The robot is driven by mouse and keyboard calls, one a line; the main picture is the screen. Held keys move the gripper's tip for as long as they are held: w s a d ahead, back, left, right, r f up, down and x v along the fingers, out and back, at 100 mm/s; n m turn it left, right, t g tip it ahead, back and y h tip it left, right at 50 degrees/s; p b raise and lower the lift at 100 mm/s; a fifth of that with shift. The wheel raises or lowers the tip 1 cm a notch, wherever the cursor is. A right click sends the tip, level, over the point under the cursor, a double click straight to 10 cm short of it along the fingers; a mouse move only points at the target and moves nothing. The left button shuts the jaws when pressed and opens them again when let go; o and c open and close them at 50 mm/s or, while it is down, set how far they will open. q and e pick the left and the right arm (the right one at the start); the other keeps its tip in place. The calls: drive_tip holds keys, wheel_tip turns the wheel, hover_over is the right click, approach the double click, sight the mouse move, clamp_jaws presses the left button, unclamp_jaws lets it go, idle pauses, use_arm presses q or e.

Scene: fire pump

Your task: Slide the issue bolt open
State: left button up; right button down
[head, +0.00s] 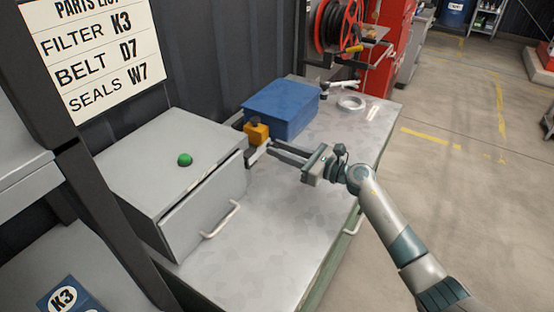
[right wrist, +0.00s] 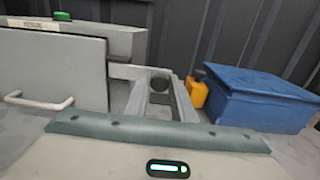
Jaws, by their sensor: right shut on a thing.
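A grey issue box (head: 185,165) with a green button (head: 185,159) on top stands on the workbench. Its front panel with a pale bar handle (head: 221,222) looks shut; the right wrist view shows a label above that panel. My right gripper (head: 266,146) reaches in from the right to the far right end of the box. It is shut on the issue bolt, whose dark round end (right wrist: 160,83) shows between the fingers in the right wrist view. The rest of the bolt is mostly hidden by the fingers. My left gripper is out of view.
A yellow block with a dark top (head: 256,132) stands just beyond my fingertips, beside a blue box (head: 282,107). A pale ring (head: 351,103) lies further back. The metal bench top (head: 270,235) in front is clear. A dark wall rises behind.

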drive_tip(key=shift+w+d, duration=0.15)
drive_tip(key=c, duration=1.7)
unclamp_jaws()
drive_tip(key=shift+o, duration=0.9)
drive_tip(key=shift+w, duration=0.1)
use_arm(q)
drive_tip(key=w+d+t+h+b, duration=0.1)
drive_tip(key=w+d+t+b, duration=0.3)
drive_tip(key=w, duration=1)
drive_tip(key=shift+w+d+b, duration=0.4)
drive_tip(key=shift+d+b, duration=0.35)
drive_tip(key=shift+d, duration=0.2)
use_arm(e)
drive_tip(key=v, duration=1.7)
drive_tip(key=shift+s+d, duration=0.2)
drive_tip(key=shift+f, duration=0.1)
